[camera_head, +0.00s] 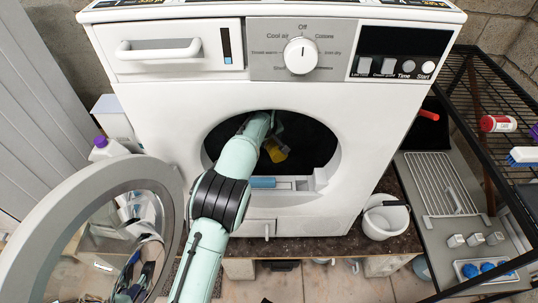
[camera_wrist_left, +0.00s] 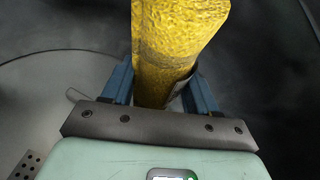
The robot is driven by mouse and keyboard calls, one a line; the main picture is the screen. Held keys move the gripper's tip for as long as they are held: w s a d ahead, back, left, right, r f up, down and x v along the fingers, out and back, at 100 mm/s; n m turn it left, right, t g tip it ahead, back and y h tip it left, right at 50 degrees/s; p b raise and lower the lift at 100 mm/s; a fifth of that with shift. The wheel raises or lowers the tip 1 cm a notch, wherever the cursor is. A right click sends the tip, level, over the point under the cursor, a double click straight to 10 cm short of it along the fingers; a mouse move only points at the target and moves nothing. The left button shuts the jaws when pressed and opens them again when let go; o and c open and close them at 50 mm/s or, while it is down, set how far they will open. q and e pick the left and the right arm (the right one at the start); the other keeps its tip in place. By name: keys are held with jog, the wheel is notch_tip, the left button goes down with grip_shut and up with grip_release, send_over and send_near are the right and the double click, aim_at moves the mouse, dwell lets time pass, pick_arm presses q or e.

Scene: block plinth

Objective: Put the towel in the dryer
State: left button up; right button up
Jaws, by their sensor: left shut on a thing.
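The dryer (camera_head: 370,140) is a white front-loading machine. Its round door (camera_head: 35,235) is swung open to the left and its dark drum opening is exposed. My left arm reaches in through the opening. The yellow towel (camera_head: 280,155) shows inside the drum, and it also shows in the left wrist view (camera_wrist_left: 170,45) as a rolled, textured bundle. My left gripper (camera_wrist_left: 160,85) is shut on the towel, which lies between its two blue fingers. In the head view the fingers are mostly hidden in the drum. My right gripper is not in view.
A white bucket (camera_head: 385,217) stands to the right of the dryer. A white bottle with a purple cap (camera_head: 104,148) is on the left behind the door. A black wire rack (camera_head: 490,100) and a grey sink unit (camera_head: 440,190) fill the right side. The opening's rim surrounds my arm.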

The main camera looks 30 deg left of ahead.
pick_arm(q)
notch_tip(320, 180, down, 5)
jog(key=shift+b, duration=0.6)
notch_tip(320, 180, down, 4)
jog(key=shift+r+b, duration=0.1)
jog(key=shift+b, duration=0.45)
jog(key=shift+f, duration=0.25)
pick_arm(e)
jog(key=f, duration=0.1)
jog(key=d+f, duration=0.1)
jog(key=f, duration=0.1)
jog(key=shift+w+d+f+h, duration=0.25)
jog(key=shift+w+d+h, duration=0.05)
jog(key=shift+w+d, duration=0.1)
pick_arm(q)
jog(key=shift+f, duration=0.15)
jog(key=o, duration=1.2)
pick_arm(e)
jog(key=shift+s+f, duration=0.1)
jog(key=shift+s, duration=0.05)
